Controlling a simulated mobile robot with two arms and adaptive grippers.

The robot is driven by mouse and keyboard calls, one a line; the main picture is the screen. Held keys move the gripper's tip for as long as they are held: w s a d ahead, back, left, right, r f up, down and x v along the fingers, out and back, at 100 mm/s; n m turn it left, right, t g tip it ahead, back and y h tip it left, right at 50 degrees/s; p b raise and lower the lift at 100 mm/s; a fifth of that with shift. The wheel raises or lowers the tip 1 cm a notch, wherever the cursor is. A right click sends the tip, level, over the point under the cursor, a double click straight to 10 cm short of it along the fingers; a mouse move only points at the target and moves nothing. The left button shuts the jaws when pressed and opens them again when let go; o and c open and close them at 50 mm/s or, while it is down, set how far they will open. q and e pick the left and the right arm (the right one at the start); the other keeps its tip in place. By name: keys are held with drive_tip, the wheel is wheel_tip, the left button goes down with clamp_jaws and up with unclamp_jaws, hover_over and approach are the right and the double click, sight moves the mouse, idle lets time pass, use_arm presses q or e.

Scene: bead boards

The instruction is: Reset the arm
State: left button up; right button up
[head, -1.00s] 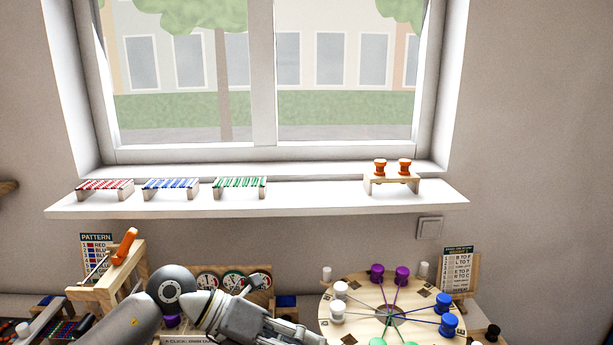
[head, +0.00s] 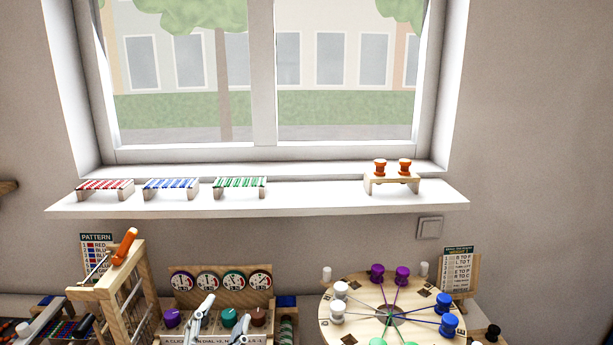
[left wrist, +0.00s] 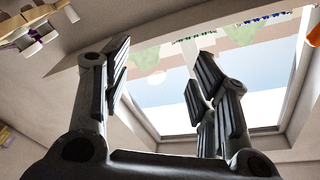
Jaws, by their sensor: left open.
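My left gripper (head: 218,322) shows at the bottom edge of the head view, its two grey fingers apart in front of the dial board (head: 221,283). In the left wrist view its fingers (left wrist: 158,82) stand wide apart with nothing between them, and the window lies beyond them. The rest of my left arm is out of the head view. My right gripper is not in view.
A round board (head: 362,286) with coloured spools stands at the right. A wooden frame (head: 108,291) with an orange-handled tool (head: 125,246) stands at the left. The white sill (head: 320,201) holds small racks and orange spools (head: 404,166).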

use_arm(q)
drive_tip(key=s+a+f+n+g+y, duration=0.1)
drive_tip(key=s+a+f+n+g, duration=0.1)
drive_tip(key=f, duration=0.3)
drive_tip(key=s+a+f+n+g+y, duration=0.1)
drive_tip(key=s+a+f+g, duration=0.15)
drive_tip(key=f, duration=0.25)
drive_tip(key=s+f+n+g, duration=0.2)
drive_tip(key=s+f+g, duration=0.4)
drive_tip(key=s, duration=0.5)
drive_tip(key=s+f+n+g, duration=0.1)
drive_tip(key=s+f+g, duration=0.3)
drive_tip(key=s+f, duration=0.5)
drive_tip(key=s+f+g+b, duration=0.1)
drive_tip(key=s+f, duration=0.1)
drive_tip(key=f, duration=1.2)
drive_tip(key=s+f+g, duration=0.1)
drive_tip(key=s+f, duration=0.1)
drive_tip(key=f, duration=1.2)
drive_tip(key=s+a+f, duration=0.2)
drive_tip(key=s+f, duration=0.6)
drive_tip(key=s+a+f+g+b, duration=0.1)
drive_tip(key=s+f, duration=0.7)
drive_tip(key=shift+s+a, duration=0.2)
drive_tip(key=shift+a, duration=0.2)
drive_tip(key=shift+f, duration=0.1)
